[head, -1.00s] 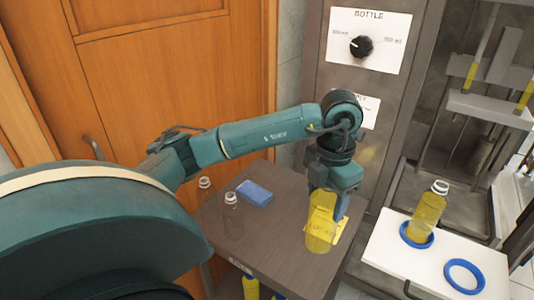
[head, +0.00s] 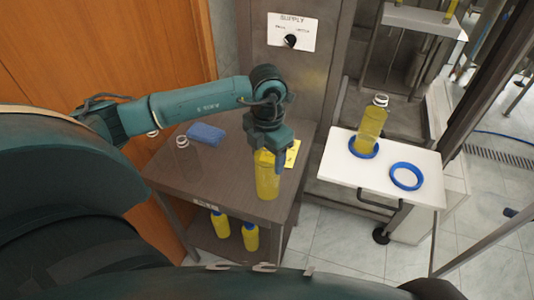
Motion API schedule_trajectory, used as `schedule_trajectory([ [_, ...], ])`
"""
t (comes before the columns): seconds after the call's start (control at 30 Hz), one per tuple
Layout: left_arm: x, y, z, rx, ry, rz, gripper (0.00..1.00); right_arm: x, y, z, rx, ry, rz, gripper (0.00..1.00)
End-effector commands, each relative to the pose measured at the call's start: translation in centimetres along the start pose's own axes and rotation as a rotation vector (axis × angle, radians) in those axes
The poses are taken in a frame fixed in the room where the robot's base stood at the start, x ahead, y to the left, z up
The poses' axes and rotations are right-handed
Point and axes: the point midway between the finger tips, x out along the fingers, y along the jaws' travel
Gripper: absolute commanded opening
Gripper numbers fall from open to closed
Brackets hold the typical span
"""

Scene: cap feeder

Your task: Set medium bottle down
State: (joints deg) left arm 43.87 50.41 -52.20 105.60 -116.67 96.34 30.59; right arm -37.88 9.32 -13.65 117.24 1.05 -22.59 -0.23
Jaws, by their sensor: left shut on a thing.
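A yellow bottle (head: 267,178) is in my left gripper (head: 268,155), over the right part of the dark table (head: 225,194). The gripper comes down from above and is shut on the bottle's upper part, hiding its top. The bottle looks upright; I cannot tell whether its base touches the table top. A yellow note (head: 292,153) lies just behind it. My right gripper is not in view.
A blue block (head: 206,133) and a clear bottle (head: 183,153) stand on the table's left part. A white tray (head: 415,195) at right has two blue rings (head: 406,176), one around another yellow bottle (head: 370,127).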

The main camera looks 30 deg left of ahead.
Motion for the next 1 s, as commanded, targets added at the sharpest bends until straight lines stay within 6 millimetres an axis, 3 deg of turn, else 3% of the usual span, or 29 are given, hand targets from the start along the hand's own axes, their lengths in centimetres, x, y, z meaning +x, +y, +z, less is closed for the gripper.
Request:
schedule_trajectory([
  [0.4, 0.91, 0.01, 0.10, 0.000, -0.004, 0.000, 0.00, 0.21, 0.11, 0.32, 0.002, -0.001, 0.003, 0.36],
  [0.43, 0.90, 0.00, 0.04, 0.000, -0.002, 0.000, 0.62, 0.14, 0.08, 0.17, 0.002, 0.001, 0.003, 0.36],
  [0.7, 0.84, 0.01, 0.02, 0.000, -0.001, 0.000, 0.83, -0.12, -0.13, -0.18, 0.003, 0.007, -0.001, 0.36],
  [1.0, 0.24, 0.01, 0.02, 0.000, -0.001, 0.000, 0.83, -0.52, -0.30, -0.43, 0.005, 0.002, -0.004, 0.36],
])
